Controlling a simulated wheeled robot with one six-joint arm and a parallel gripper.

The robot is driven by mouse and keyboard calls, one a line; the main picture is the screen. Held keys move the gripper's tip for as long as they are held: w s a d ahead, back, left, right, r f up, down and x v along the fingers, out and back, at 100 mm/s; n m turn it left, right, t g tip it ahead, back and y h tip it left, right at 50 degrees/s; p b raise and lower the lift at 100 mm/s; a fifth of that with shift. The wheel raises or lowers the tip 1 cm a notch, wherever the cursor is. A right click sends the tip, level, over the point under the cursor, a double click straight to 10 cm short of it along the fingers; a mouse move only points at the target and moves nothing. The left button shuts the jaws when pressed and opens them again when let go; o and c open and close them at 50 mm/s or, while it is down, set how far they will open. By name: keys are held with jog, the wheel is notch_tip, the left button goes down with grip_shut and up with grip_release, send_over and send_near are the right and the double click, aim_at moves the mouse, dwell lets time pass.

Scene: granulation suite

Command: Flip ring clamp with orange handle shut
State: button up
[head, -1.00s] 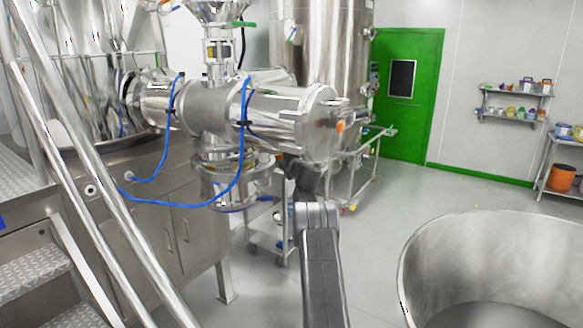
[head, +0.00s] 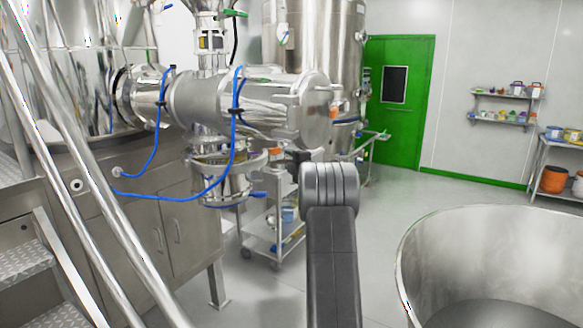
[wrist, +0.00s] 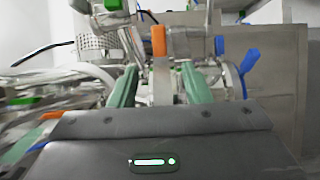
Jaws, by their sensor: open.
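The orange handle (wrist: 158,42) stands upright in the wrist view, ahead of my gripper (wrist: 160,84) and roughly between its two green fingers. A metal strip runs down from the handle between the fingers. The fingers are apart and hold nothing; the gap to the clamp is hard to judge. In the head view a small orange patch (head: 337,108) shows at the right end of the horizontal steel cylinder (head: 270,105). I cannot tell from there how far the ring clamp is swung open. My arm hides my gripper in the head view.
A blue handle (wrist: 250,60) sits right of the fingers in the wrist view. Blue hoses (head: 237,130) hang off the cylinder. A steel cart (head: 272,235) stands below it, and a large steel bowl (head: 480,225) at the right. Stair rails (head: 85,180) stand at left.

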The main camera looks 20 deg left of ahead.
jog(key=shift+s+d, duration=0.3)
jog(key=shift+s, duration=0.05)
jog(key=c, duration=0.3)
jog(key=shift+s+d+f+b, duration=0.15)
jog(key=shift+f+b, duration=0.1)
jog(key=shift+b, duration=0.4)
jog(key=c, duration=0.4)
jog(key=b+v, duration=0.3)
jog(key=b, duration=0.1)
jog(key=shift+d, duration=0.1)
grip_shut()
jog(key=p, duration=0.5)
send_near(276, 152)
jog(key=x, duration=0.5)
jog(key=shift+r, duration=0.2)
jog(key=shift+p+x, duration=0.35)
jog(key=shift+x, duration=0.55)
